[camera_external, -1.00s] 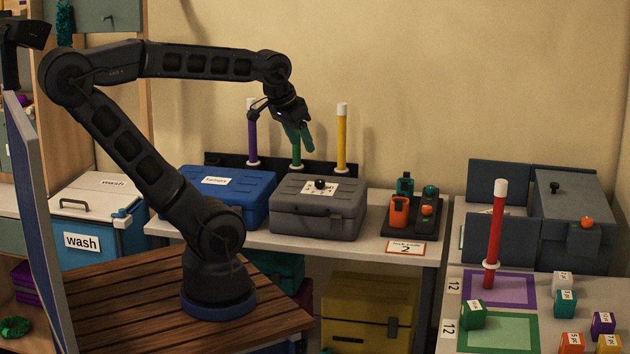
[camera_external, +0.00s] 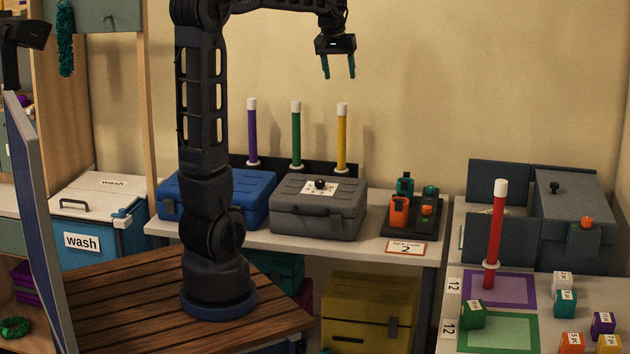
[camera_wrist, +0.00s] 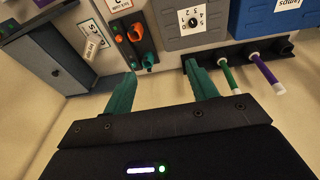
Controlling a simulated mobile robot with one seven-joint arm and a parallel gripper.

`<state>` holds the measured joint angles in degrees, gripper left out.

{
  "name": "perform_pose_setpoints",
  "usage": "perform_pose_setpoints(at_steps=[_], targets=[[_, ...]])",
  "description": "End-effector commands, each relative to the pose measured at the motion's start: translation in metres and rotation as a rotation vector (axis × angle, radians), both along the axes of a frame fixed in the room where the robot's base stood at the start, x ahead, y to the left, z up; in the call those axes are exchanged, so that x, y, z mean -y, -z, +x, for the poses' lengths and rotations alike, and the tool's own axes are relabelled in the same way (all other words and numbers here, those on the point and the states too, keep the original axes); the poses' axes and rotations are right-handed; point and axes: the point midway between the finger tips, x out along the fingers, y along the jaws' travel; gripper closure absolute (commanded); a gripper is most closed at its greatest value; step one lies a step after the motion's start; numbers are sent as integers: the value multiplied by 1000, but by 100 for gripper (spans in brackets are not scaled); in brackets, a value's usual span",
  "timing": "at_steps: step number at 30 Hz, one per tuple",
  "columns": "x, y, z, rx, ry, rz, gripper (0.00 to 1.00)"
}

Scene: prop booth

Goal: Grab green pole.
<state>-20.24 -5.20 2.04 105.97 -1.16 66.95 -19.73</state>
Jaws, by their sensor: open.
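The green pole (camera_external: 296,135) stands upright with a white cap and white base ring, in a black rack behind the grey case. A purple pole (camera_external: 252,132) stands to its left and a yellow pole (camera_external: 342,138) to its right. My gripper (camera_external: 339,72) is open and empty, pointing down, above and to the right of the green pole, not touching it. In the wrist view the green pole (camera_wrist: 230,77) shows just right of my right finger, with the purple pole (camera_wrist: 266,74) beyond it. The yellow pole is not visible there; my gripper (camera_wrist: 164,85) may hide it.
A blue case (camera_external: 227,190), a grey case (camera_external: 318,208) and a black tool holder (camera_external: 412,218) sit on the shelf in front of the poles. A red pole (camera_external: 496,232) stands on the right table. The space above the poles is clear.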

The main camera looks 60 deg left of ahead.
Motion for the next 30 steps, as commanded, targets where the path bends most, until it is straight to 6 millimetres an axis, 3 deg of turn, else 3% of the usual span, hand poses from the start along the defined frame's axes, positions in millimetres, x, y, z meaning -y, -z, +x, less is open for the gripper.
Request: perform_pose_setpoints(at_steps=[6, 15, 22, 30], targets=[[-74, 6, 46, -35, -160, -30, 42], [-181, 28, 90, -77, -372, -68, 42], [-269, 59, 109, -110, -533, -96, 42], [-368, 106, 113, -148, -716, -125, 42]])
